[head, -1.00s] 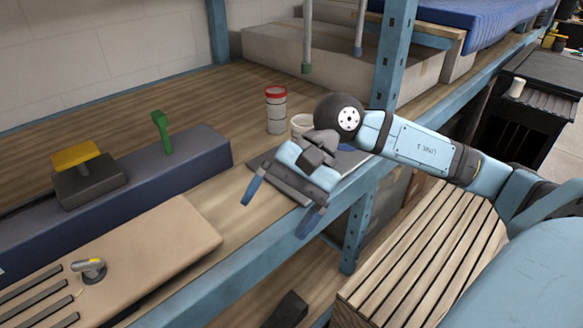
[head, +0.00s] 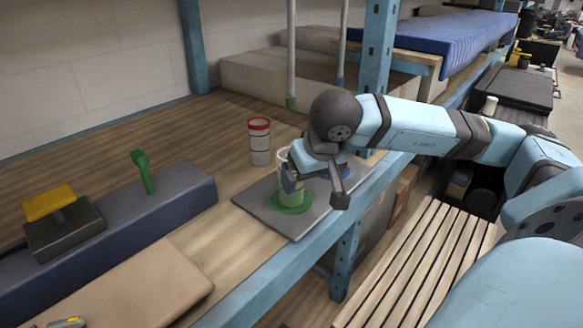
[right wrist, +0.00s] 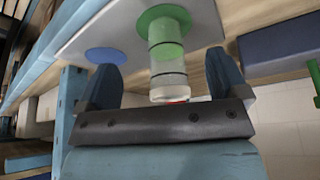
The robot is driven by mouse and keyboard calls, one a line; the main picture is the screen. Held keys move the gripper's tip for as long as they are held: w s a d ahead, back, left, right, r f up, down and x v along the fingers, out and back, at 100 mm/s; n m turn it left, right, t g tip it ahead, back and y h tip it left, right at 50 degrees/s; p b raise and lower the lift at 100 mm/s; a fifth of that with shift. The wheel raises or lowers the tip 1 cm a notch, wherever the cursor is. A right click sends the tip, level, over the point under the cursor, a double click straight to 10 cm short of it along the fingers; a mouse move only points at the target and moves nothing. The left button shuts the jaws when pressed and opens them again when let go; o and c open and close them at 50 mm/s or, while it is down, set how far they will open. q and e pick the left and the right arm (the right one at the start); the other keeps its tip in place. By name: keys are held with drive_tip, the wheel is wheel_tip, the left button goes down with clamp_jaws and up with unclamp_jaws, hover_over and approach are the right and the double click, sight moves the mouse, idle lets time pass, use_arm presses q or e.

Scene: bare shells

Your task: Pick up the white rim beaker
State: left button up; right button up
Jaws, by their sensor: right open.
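The white rim beaker (head: 291,184) stands upright on a green disc on a grey mat. It is clear with a greenish lower part, and my right gripper partly covers it in the head view. In the right wrist view the beaker (right wrist: 167,50) appears upside down, with its rim toward my palm and between the lines of the two fingers. My right gripper (head: 316,186) is open, with one finger overlapping the beaker in the head view. Its fingers (right wrist: 163,80) show a gap on both sides of the beaker. My left gripper is not in view.
A red rim beaker (head: 260,146) stands behind on the wooden shelf. The grey mat (head: 255,204) also bears a blue disc (right wrist: 106,56). A blue shelf post (head: 374,60) rises close behind my right arm.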

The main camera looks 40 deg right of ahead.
drive_tip(key=w+d+f, duration=0.1)
drive_tip(key=w+d, duration=0.1)
drive_tip(key=w, duration=0.6)
drive_tip(key=shift+d+f+p, duration=0.2)
drive_tip(key=shift+d+p, duration=0.1)
drive_tip(key=shift+p, duration=0.05)
drive_tip(key=shift+s, duration=0.1)
drive_tip(key=c, duration=1.2)
drive_tip(key=shift+c, duration=0.2)
drive_tip(key=shift+r, duration=0.15)
